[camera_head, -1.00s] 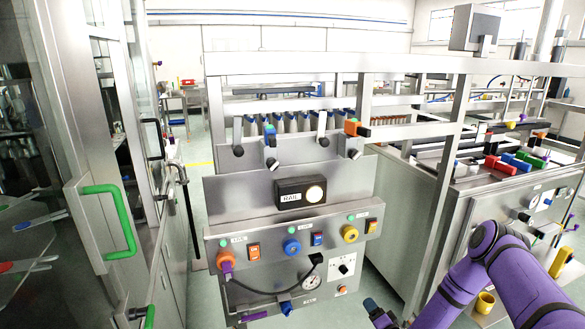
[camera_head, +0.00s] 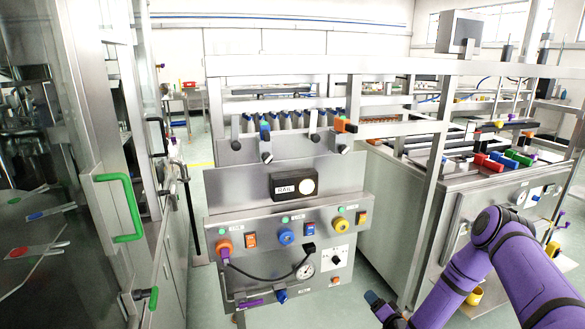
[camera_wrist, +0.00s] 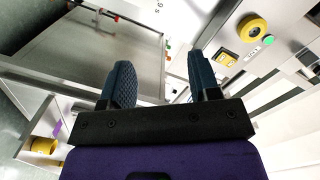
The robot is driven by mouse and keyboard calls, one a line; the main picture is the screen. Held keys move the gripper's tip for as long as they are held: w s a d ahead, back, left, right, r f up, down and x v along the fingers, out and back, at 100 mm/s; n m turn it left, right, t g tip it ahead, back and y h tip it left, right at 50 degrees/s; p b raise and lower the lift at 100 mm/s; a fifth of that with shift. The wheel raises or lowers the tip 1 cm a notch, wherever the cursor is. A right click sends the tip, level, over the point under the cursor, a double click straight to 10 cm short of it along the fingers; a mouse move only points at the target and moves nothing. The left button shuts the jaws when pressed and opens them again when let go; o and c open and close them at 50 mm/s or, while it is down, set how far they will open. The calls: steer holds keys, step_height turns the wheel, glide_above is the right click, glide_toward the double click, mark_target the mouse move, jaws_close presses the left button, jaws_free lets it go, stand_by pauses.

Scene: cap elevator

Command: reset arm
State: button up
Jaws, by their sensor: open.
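My purple arm (camera_head: 520,268) is folded in the lower right of the head view. The tip of my gripper (camera_head: 378,304) shows at the bottom, low and to the right of the machine's control panel. In the wrist view my gripper (camera_wrist: 163,80) has its two dark fingers apart, with nothing between them. The steel machine (camera_head: 292,150) stands in front of me, with a panel (camera_head: 270,222) of coloured knobs and switches and a pressure gauge (camera_head: 305,271). A yellow knob (camera_wrist: 254,26) and a yellow switch show to the right of the fingers in the wrist view.
A glass-fronted cabinet with a green handle (camera_head: 122,208) stands close at the left. A steel cabinet (camera_head: 510,210) with coloured blocks on top stands at the right, near my arm. A yellow cup-like part (camera_head: 474,295) sits low beside it. Grey floor shows between the machines.

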steer(key=w+d+r+n+g+h, duration=0.1)
steer(key=w+r+n+g, duration=0.15)
steer(key=r, duration=0.85)
steer(key=w+d+r+n+g, duration=0.1)
steer(key=w+r+n+g, duration=0.2)
steer(key=r, duration=0.7)
steer(key=s+d+r+n+g+h, duration=0.1)
steer(key=s+r+h, duration=0.15)
steer(key=r, duration=0.85)
steer(key=s+d+r+n+h, duration=0.15)
steer(key=s+r, duration=0.25)
steer(key=r, duration=0.6)
steer(key=s+r+m+g+h, duration=0.1)
steer(key=s+r, duration=0.6)
steer(key=s, duration=0.2)
steer(key=s+r+g+h, duration=0.1)
steer(key=s+r, duration=0.6)
steer(key=s, duration=0.3)
steer(key=s+a+r+g, duration=0.1)
steer(key=s, duration=0.9)
steer(key=s+a+r+g+y, duration=0.1)
steer(key=s+r, duration=0.1)
steer(key=s, duration=0.8)
steer(key=shift+s, duration=0.3)
